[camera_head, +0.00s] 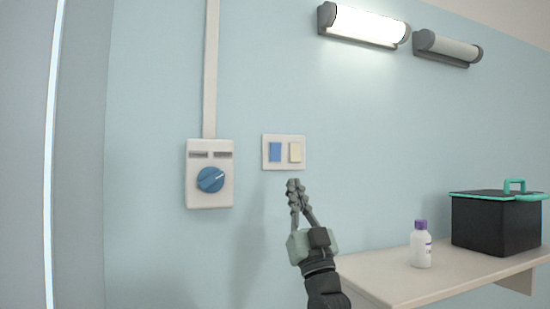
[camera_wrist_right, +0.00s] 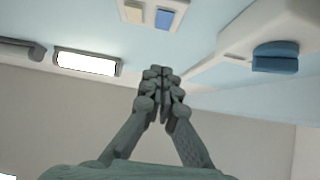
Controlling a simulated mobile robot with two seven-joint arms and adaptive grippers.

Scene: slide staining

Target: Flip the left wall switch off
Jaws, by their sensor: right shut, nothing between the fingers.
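A white wall plate (camera_head: 284,165) carries two rocker switches side by side on the blue wall. The left switch (camera_head: 275,152) is blue and the right switch (camera_head: 295,152) is cream. In the right wrist view, the blue switch (camera_wrist_right: 164,19) and the cream switch (camera_wrist_right: 133,12) show at the top edge. My right gripper (camera_head: 294,184) is shut and empty, its fingertips just below the plate in the head view. The fingers (camera_wrist_right: 158,72) also show shut in the wrist view, apart from the switches. My left gripper is out of view.
A white box with a blue rotary knob (camera_head: 211,179) is on the wall left of the plate. A shelf (camera_head: 385,275) at right holds a purple-capped bottle (camera_head: 421,249) and a black bin (camera_head: 495,224). Above, one wall lamp (camera_head: 366,27) is lit and another (camera_head: 447,48) is dark.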

